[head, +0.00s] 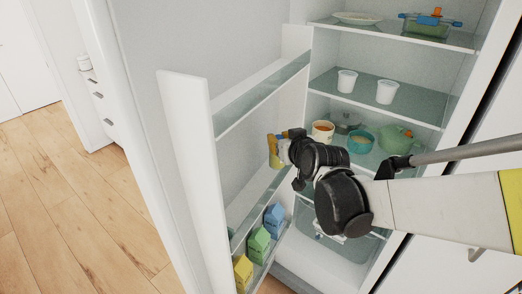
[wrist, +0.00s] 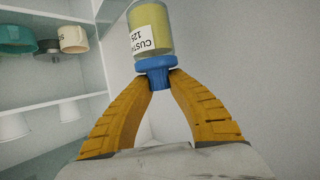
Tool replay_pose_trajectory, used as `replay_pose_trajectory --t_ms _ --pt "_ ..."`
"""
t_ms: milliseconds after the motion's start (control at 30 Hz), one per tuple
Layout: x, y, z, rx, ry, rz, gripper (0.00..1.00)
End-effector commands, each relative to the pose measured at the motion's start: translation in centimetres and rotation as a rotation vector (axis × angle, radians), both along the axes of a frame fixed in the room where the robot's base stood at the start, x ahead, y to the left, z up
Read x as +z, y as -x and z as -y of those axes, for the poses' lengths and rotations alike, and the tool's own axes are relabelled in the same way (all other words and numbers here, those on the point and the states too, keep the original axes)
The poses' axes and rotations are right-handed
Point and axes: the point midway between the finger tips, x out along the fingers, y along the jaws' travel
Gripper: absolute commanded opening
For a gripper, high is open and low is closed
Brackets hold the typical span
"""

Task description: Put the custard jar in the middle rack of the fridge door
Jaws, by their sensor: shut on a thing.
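The custard jar is a yellow jar with a blue lid and a white label; in the wrist view the jar (wrist: 151,28) hangs between my orange fingertips. My gripper (wrist: 160,82) is shut on the blue lid. In the head view the jar (head: 273,152) and my gripper (head: 284,135) are at the open fridge door's inner side, below the top door rack (head: 262,92) and above the middle door rack (head: 262,200). The jar looks roughly upright and apart from the rack. My arm hides part of the fridge interior.
Blue (head: 273,218), green (head: 259,243) and yellow (head: 243,272) cartons stand in the low door rack. The middle rack's visible part looks empty. Fridge shelves hold white cups (head: 347,82), an orange-filled cup (head: 323,131), a teal pot (head: 360,142) and a green teapot (head: 396,139).

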Motion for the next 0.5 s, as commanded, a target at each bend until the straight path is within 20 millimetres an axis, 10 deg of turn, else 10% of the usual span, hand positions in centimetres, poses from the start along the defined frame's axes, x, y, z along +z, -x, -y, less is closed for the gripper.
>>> replay_pose_trajectory --t_ms 200,500 --pt "-2.7 0.9 -4.1 0.004 0.001 0.0 0.0" --pt "-5.0 1.1 -4.9 -0.001 -0.001 0.0 0.0"
